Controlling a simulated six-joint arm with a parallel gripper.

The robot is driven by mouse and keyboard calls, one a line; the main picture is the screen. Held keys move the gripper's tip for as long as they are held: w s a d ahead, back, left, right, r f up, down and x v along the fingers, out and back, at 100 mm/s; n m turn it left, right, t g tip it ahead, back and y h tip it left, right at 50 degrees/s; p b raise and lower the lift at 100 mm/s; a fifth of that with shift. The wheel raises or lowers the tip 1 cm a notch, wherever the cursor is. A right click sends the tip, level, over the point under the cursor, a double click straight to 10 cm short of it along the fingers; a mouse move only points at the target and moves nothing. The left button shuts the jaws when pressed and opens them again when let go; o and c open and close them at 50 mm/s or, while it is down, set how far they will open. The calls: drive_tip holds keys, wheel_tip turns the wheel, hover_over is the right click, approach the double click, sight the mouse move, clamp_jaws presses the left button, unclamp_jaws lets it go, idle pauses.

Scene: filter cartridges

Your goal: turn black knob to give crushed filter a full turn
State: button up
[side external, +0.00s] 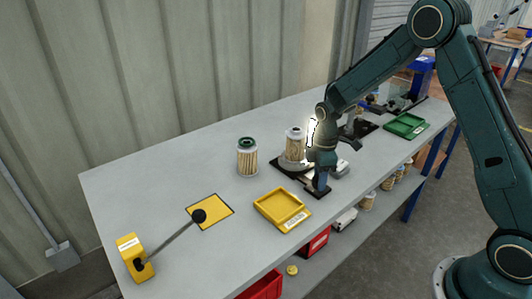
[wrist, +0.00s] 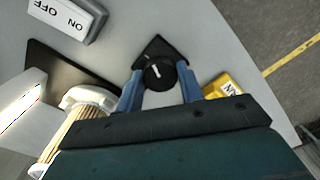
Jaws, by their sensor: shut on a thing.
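The black knob (wrist: 160,74) with a white pointer line sits on a small black base plate (wrist: 152,48) in the wrist view. My gripper (wrist: 160,82) has its two blue fingers on either side of the knob, shut on it. In the side view my gripper (side external: 320,184) points down at the base plate (side external: 316,194) and hides the knob. A pleated filter (side external: 295,146) with a pale top stands upright on a dark plate behind my gripper. It also shows in the wrist view (wrist: 72,130), partly cut off by my gripper. I cannot make out crush damage on it.
A lit white panel (wrist: 22,105) stands beside the filter. An ON/OFF box (wrist: 68,14) is near the knob. Another filter (side external: 247,158) stands to the left. A yellow tray (side external: 268,206), yellow pad (side external: 217,203), ball-ended lever (side external: 175,237) and green tray (side external: 405,126) share the table.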

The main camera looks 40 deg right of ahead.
drive_tip(key=n, duration=0.5)
drive_tip(key=shift+n, duration=0.3)
idle(0.4)
drive_tip(key=o, duration=1)
wheel_tip(320, 180, up, 14)
drive_tip(key=shift+w+f, duration=0.1)
drive_tip(key=shift+w, duration=0.05)
